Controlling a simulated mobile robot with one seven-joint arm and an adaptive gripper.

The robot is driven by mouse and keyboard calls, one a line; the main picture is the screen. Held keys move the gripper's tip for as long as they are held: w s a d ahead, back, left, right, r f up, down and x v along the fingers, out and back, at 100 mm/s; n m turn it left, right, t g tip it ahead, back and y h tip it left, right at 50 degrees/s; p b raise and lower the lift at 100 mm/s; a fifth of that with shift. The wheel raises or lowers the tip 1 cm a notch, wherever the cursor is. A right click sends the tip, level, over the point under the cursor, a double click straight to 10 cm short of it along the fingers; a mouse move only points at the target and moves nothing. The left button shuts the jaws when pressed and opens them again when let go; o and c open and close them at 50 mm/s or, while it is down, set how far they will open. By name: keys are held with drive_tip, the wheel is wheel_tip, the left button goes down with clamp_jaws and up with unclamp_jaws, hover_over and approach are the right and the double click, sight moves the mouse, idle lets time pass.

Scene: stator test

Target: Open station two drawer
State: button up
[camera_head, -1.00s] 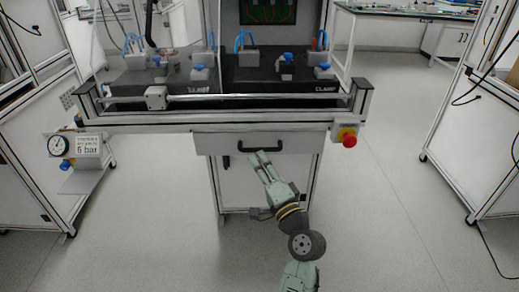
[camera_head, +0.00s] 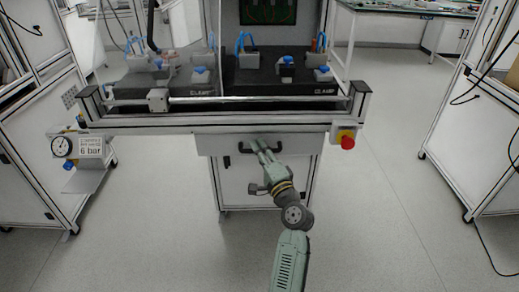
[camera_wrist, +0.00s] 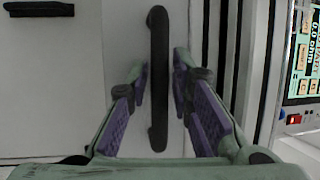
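The station drawer (camera_head: 217,143) is a white front under the workbench and looks shut. Its black bar handle (camera_head: 243,150) runs sideways in the head view. In the wrist view the handle (camera_wrist: 158,30) stands upright in the picture, between the finger pads. My gripper (camera_head: 259,146) is at the handle, its fingers reaching over the handle's middle in the head view. In the wrist view my gripper (camera_wrist: 158,95) is open, with gaps visible between the purple pads and the handle.
A red emergency stop button (camera_head: 348,142) sits to the right of the drawer. Another black handle (camera_wrist: 40,9) shows at the wrist view's upper left. The floor (camera_head: 400,220) right of the bench is clear.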

drive_tip(key=shift+c, duration=0.2)
clamp_jaws()
idle(0.6)
